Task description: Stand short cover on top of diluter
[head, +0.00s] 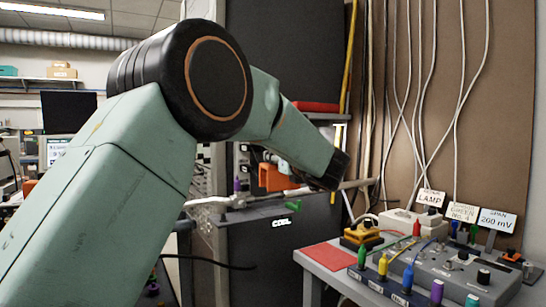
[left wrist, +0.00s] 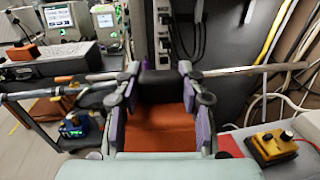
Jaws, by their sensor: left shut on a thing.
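My left gripper (left wrist: 160,105) is in the left wrist view, its two grey fingers with purple pads standing either side of an orange piece (left wrist: 160,128) with a dark end (left wrist: 160,84). It is shut on this piece, which may be the short cover; I cannot tell for sure. In the head view my left arm comes in from the left and hides much of the middle. An orange shape (head: 275,177) shows below its forearm; the fingers there are not clear. I cannot pick out the diluter with certainty. My right gripper is in neither view.
A grey bench at the right carries a control box (head: 440,268) with coloured plugs, a yellow box (head: 361,236), a red mat (head: 320,256) and small signs. A metal rail (left wrist: 235,71) crosses behind the gripper. Cables hang on the brown panel (head: 450,100).

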